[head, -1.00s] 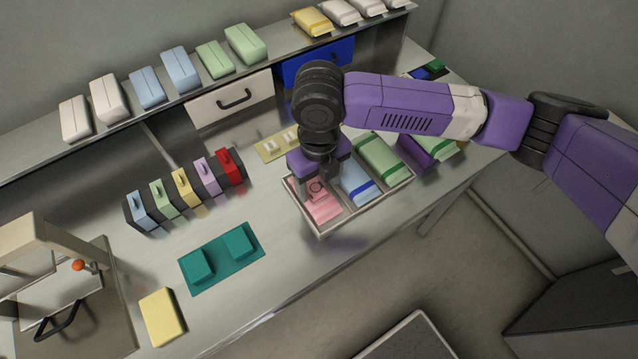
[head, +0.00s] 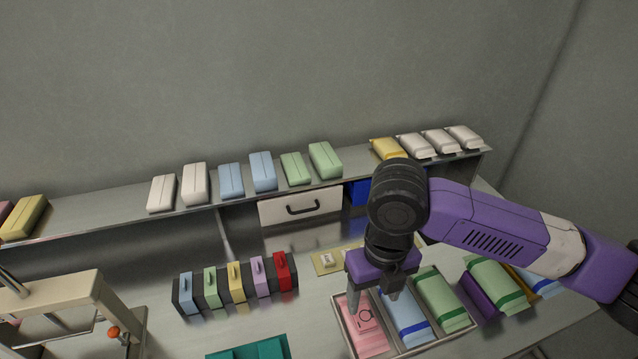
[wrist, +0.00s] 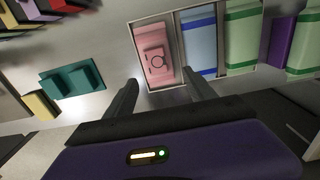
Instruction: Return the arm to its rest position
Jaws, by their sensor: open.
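My purple arm (head: 490,220) reaches in from the right in the head view, bent down at the wrist. My gripper (head: 375,305) is open above the left part of a compartmented tray (head: 343,325). A pink pack (head: 362,325) lies in the tray's left compartment, with a smaller pink piece bearing a dark ring on top. In the wrist view the two fingers (wrist: 163,95) are spread and nothing is between them. The pink pack (wrist: 153,68) lies beyond the fingertips, apart from them.
The tray also holds a blue pack (head: 405,318) and a green pack (head: 438,298). Several upright coloured blocks (head: 237,285) stand to the left. A shelf (head: 110,205) with wrapped packs runs along the back, above a white drawer (head: 300,205). A teal pad (head: 250,349) lies at the front.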

